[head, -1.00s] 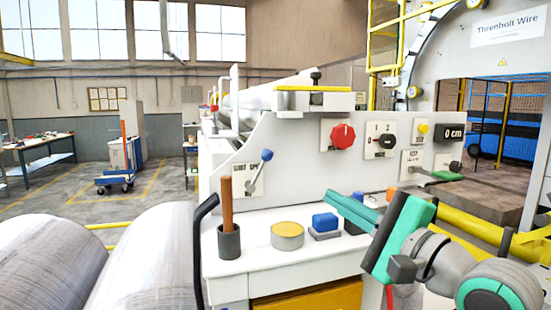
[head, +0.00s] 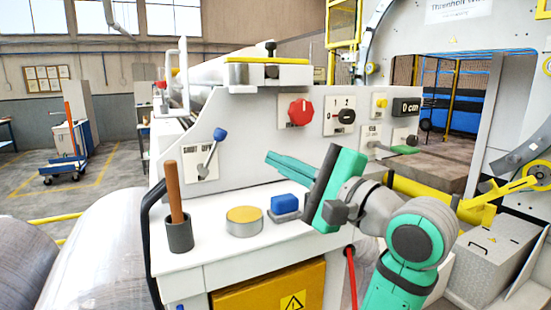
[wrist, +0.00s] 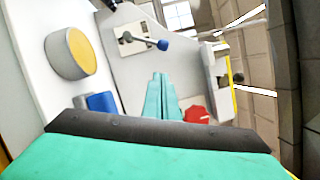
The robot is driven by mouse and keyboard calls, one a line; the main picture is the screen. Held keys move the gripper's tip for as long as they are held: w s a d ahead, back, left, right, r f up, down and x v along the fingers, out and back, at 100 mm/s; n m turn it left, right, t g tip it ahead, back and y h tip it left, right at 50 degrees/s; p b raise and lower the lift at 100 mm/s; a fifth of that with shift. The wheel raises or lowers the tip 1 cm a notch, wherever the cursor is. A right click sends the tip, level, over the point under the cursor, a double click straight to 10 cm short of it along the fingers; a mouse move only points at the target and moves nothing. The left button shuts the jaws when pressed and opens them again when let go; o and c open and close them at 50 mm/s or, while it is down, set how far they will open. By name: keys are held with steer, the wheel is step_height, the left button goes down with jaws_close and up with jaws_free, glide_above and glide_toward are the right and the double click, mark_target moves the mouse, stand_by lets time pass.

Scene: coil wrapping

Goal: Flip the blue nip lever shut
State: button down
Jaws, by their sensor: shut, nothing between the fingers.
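The nip lever is a short grey rod with a blue knob (head: 220,134). It stands on a small lettered plate (head: 201,166) at the left end of the white machine panel and leans up to the right. In the wrist view the blue knob (wrist: 162,44) shows beyond the fingers, apart from them. My gripper (head: 268,157) has slim teal fingers, closed together and empty. It is right of the knob and a little lower in the head view, pointing left. The fingers also show closed in the wrist view (wrist: 160,76).
Below the panel, a ledge holds a dark cup (head: 179,234) with a wooden handle, a yellow-topped tin (head: 244,220) and a blue block (head: 284,204). A red knob (head: 300,112) and a black switch (head: 346,116) sit on the panel to the right. Space before the lever looks clear.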

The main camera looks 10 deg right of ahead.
mark_target(211, 152)
steer(key=s+a+r+x, duration=0.1)
steer(key=x, duration=0.9)
steer(key=shift+a, duration=0.45)
steer(key=shift+r, duration=0.15)
